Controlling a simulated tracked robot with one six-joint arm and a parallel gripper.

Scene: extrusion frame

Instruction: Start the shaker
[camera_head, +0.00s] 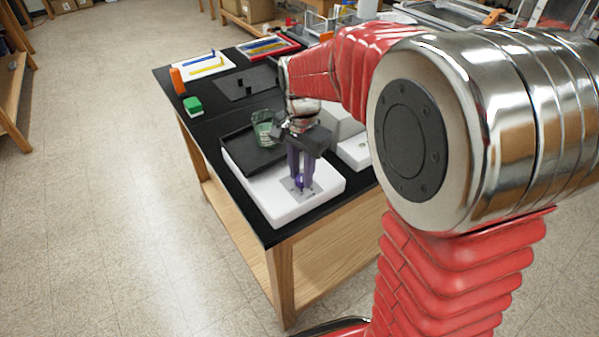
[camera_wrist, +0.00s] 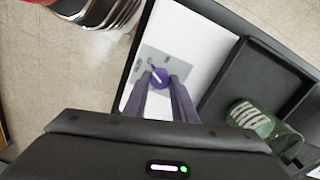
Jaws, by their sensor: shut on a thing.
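The shaker is a white box (camera_head: 321,182) with a black tray platform (camera_head: 233,146) at its back, near the front corner of the black table. A purple knob (camera_wrist: 160,79) with a white pointer line sits on a grey panel on its front part. My gripper (camera_head: 301,184) points down over that panel, its purple fingers shut on the knob. In the wrist view the fingertips (camera_wrist: 161,86) touch the knob from both sides.
Another white device (camera_head: 355,150) stands just right of the shaker, partly hidden by my arm. Trays with coloured pieces lie at the back.

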